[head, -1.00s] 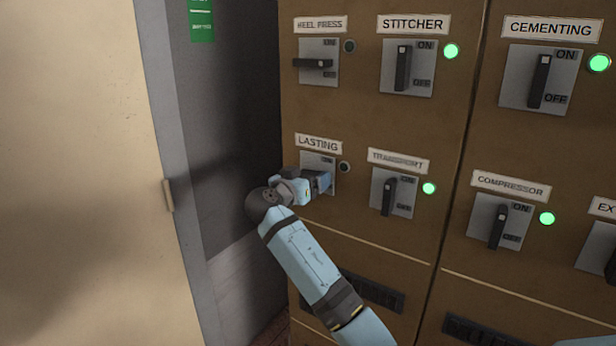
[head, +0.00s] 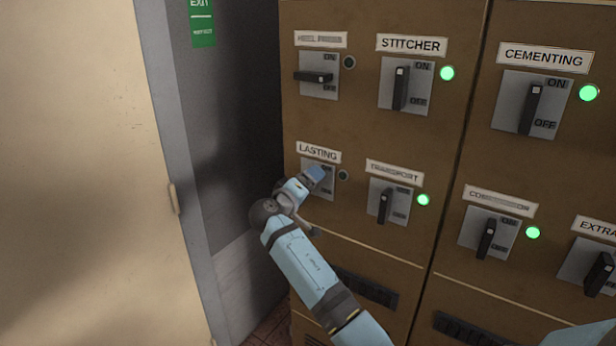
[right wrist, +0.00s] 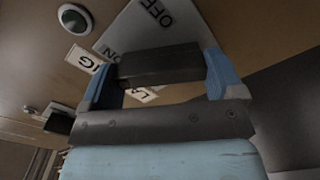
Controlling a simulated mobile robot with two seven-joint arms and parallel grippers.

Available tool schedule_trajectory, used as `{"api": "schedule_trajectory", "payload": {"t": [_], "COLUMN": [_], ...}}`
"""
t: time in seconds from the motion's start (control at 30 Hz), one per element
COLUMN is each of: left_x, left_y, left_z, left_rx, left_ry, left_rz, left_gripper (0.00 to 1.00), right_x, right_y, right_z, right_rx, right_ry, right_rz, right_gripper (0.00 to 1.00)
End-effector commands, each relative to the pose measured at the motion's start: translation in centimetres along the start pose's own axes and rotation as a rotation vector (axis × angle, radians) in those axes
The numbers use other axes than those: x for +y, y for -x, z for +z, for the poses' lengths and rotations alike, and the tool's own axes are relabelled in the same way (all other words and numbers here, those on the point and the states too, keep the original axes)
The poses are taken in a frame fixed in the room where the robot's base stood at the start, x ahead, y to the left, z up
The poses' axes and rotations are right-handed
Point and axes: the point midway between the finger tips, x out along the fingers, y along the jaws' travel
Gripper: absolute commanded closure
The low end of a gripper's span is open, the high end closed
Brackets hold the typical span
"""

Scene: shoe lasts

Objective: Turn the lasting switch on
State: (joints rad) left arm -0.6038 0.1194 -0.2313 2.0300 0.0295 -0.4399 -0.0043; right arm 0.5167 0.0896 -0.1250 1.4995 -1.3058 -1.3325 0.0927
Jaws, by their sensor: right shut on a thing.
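The lasting switch is a grey plate (head: 318,192) under a LASTING label (head: 318,152) on the brown cabinet. Its lamp (head: 343,175) is dark; it also shows unlit in the right wrist view (right wrist: 75,18). My right gripper (head: 318,175) is at the plate and hides the handle in the head view. In the right wrist view its two blue fingers stand either side of the dark handle (right wrist: 160,63), shut on it. OFF and ON markings show on the plate there. My left gripper is not in view.
The transport switch (head: 385,205), with a green lamp, is close to the right. The heel press switch (head: 316,77) above has a level handle and dark lamp. The stitcher switch (head: 400,88) and cementing switch (head: 530,108) are lit. A pale door (head: 80,170) stands left.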

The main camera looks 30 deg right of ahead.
Motion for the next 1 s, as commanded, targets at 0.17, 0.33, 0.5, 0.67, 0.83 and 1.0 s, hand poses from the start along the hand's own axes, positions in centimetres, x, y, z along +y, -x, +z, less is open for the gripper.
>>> {"api": "schedule_trajectory", "payload": {"t": [0.17,0.33,0.5,0.67,0.83,1.0], "left_x": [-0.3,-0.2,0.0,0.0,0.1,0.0], "left_y": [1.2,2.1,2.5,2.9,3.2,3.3], "left_z": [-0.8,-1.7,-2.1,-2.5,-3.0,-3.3], "left_rx": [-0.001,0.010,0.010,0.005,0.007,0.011], "left_ry": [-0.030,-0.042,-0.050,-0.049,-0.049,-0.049], "left_rz": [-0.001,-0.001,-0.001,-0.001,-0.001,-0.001], "left_gripper": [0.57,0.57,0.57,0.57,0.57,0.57], "right_x": [0.3,0.2,0.2,0.0,-0.1,-0.1], "right_y": [0.0,0.0,0.0,0.0,0.0,0.0], "right_z": [-0.2,-0.2,-0.1,-0.1,0.0,0.0], "right_rx": [-0.001,-0.001,0.000,0.000,0.000,0.001], "right_ry": [0.166,0.307,0.416,0.490,0.534,0.552], "right_rz": [-0.001,-0.001,-0.002,-0.001,-0.001,-0.001], "right_gripper": [0.36,0.36,0.36,0.36,0.36,0.36]}}
